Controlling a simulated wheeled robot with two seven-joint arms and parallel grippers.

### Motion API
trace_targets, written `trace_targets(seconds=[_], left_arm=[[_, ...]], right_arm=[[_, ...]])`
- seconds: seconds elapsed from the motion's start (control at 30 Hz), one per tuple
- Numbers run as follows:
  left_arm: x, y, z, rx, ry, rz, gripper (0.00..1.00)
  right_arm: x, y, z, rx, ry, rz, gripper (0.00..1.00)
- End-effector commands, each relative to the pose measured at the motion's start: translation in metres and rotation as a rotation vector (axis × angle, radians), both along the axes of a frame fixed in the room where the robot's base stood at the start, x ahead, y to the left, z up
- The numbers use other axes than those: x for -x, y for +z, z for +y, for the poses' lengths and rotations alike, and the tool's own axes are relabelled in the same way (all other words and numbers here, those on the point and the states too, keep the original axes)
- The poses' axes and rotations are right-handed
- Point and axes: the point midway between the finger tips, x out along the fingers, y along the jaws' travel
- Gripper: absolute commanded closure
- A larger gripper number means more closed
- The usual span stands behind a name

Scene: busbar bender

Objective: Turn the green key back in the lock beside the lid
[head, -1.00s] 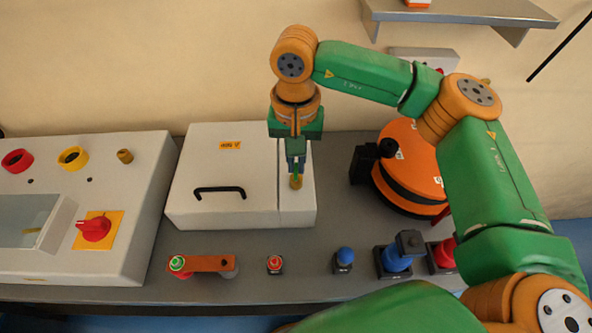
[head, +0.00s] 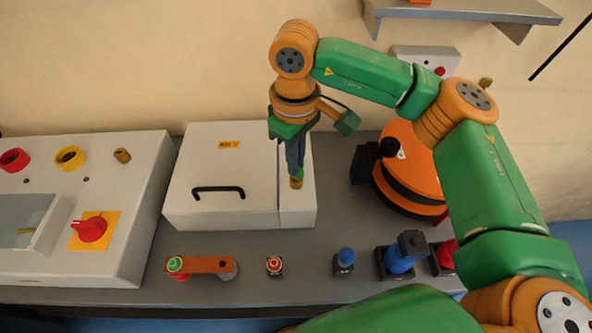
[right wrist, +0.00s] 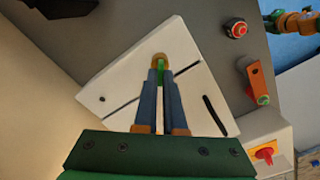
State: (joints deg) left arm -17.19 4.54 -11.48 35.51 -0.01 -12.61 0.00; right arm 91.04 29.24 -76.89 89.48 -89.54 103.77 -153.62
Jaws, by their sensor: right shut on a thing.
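The white box with the lid (head: 250,165) stands at the back of the table, with a black handle on the lid. The brass lock (head: 296,184) is on the narrow strip right of the lid. My right gripper (head: 295,172) points down over the lock, shut on the green key (head: 299,171). In the right wrist view the green key (right wrist: 161,69) shows between the fingertips, at the lock (right wrist: 160,56). The fingers hide part of the key. My left gripper is not in the head view.
A white console (head: 90,200) with a red switch (head: 91,229) stands left of the box. An orange round machine (head: 412,170) stands to the right. An orange bar (head: 207,264), a red button (head: 274,265) and blue parts (head: 345,258) sit along the front.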

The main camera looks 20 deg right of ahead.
Motion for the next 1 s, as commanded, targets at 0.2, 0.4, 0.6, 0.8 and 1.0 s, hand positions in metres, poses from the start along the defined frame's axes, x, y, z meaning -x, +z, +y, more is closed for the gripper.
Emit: trace_targets(seconds=[0.2,0.4,0.6,0.8,1.0], left_arm=[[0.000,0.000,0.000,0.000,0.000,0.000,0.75],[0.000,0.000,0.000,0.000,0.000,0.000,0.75],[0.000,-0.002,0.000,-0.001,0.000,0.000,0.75],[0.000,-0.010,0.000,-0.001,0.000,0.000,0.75],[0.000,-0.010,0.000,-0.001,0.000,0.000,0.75]], right_arm=[[0.001,0.000,0.000,0.001,-0.001,0.003,0.77],[0.000,0.000,0.000,0.000,-0.003,0.002,0.58],[0.000,0.004,0.000,-0.001,-0.004,-0.001,0.58],[0.000,0.044,0.001,-0.001,-0.005,-0.003,0.58],[0.001,0.070,0.001,-0.001,-0.003,0.001,0.58]])
